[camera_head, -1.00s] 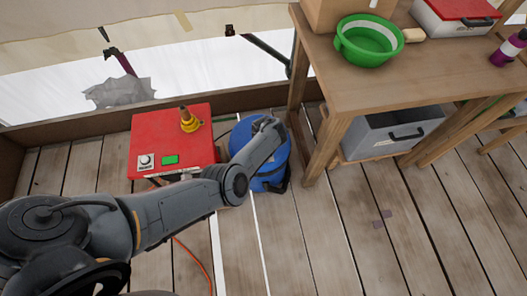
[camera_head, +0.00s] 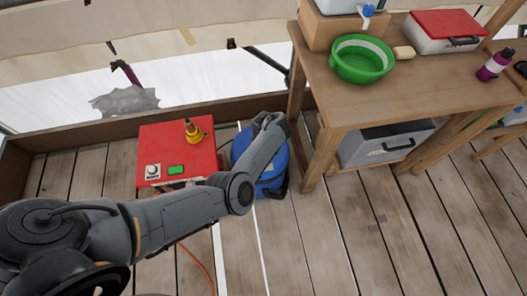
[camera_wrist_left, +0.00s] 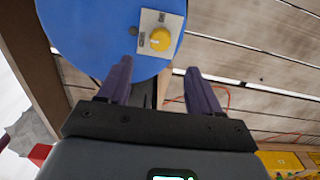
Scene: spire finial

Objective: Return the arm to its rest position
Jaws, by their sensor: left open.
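My left arm comes in from the left in the head view and reaches over the deck. Its far end is in front of a blue drum-like object (camera_head: 272,183) beside the workbench; the fingers cannot be made out there. In the left wrist view my left gripper (camera_wrist_left: 158,68) is open, with two purple fingers apart and nothing between them. The blue object (camera_wrist_left: 95,30) shows beyond the fingertips, with a white plate and yellow knob (camera_wrist_left: 160,39) on it. Contact cannot be told. My right gripper is not in view.
A red box (camera_head: 205,155) with a yellow cone-shaped piece (camera_head: 193,131) on top stands left of the blue object. A wooden workbench (camera_head: 420,90) carries a green bowl (camera_head: 360,68). A grey bin (camera_head: 385,143) sits underneath. An orange cable lies on the deck. Open planks are at the right front.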

